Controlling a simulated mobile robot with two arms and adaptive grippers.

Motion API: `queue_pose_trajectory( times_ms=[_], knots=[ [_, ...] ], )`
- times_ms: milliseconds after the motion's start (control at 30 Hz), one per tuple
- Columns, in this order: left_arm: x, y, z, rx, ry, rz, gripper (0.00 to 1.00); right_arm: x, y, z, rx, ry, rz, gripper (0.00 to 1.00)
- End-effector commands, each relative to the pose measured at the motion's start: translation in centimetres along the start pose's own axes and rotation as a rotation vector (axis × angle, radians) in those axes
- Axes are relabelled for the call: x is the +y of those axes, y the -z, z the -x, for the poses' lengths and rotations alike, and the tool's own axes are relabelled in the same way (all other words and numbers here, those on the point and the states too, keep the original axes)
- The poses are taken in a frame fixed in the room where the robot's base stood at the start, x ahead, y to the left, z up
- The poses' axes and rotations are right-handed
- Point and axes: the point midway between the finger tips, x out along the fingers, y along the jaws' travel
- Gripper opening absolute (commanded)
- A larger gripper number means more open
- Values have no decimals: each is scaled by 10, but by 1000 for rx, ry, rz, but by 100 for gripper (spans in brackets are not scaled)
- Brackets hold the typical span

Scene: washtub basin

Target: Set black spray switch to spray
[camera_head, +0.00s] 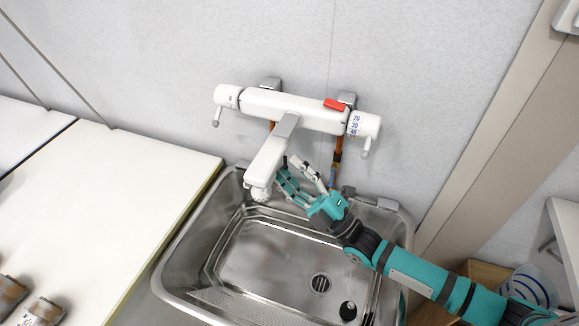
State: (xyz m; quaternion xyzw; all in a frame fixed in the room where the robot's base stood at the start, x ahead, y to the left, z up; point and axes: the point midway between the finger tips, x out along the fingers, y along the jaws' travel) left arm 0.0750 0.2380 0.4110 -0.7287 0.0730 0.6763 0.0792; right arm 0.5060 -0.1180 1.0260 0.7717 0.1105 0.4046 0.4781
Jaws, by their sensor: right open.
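A white faucet (300,108) is fixed to the wall above a steel sink basin (180,270). Its spout (268,160) reaches forward over the basin and ends in a downward round spray head (260,194). The black spray switch cannot be made out clearly; a small dark spot shows beside the spout, close to my fingertips. My right gripper (286,172), teal and grey, is open just to the right of the spout end, fingers pointing up and left. Whether it touches the spout cannot be told. My left gripper is not in view.
The faucet has a handle at its left end (227,97) and one at its right end (363,126). A red tab (337,105) sits on top. A white counter (110,200) lies left of the basin. A wooden post (480,150) stands at right.

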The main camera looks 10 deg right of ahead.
Motion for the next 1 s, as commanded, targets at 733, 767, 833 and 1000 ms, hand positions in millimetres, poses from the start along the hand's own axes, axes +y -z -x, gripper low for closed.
queue_pose_trajectory(
  times_ms=[733, 767, 833, 1000],
  knots=[
    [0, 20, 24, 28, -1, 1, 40, 5, 6, -3, -61, 14, -87, 0],
    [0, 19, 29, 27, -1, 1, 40, 5, 7, -3, -75, 19, -107, 0],
    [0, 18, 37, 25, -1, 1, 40, 5, 8, -2, -104, 24, -150, 0],
    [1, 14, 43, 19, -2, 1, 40, 2, 9, 0, -138, 32, -203, 0]
  ],
)
